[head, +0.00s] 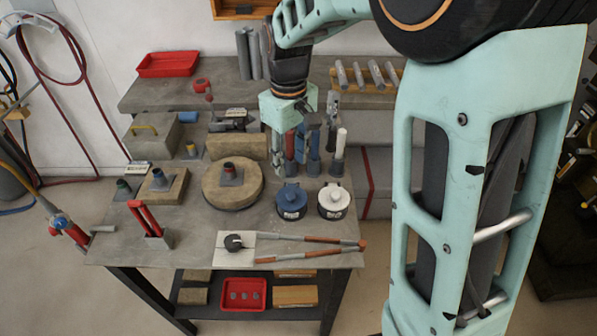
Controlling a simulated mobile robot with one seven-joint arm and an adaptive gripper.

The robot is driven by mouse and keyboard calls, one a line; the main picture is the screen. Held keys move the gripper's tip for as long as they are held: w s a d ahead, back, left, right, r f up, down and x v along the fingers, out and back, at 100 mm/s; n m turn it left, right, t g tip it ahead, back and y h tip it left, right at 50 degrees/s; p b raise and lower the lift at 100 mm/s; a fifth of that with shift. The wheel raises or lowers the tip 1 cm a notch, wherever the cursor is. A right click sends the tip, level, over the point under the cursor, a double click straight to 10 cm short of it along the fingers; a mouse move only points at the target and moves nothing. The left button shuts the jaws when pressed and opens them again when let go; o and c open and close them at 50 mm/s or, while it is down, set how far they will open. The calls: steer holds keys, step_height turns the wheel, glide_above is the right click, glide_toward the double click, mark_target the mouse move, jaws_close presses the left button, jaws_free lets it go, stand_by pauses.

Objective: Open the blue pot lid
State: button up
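The blue pot (291,203) stands on the workbench, right of the round stone disc. Its blue lid (291,193) sits on top with a small raised knob. A similar pot with a white lid (334,199) stands close to its right. My gripper (292,160) hangs pointing down above and behind the blue pot in the picture, apart from the lid. Its fingers look spread, with upright tools showing between and behind them. The fingertips are small and hard to separate from those tools.
Upright tools in blue holders (313,163) stand just behind the pots. The round stone disc (233,185) lies left of the blue pot. A white plate with a black knob (235,245) and red-brown rods (310,239) lie in front.

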mark_target(291, 194)
step_height(291, 194, down, 11)
steer(key=shift+r, duration=0.2)
steer(key=shift+c, duration=0.7)
jaws_close()
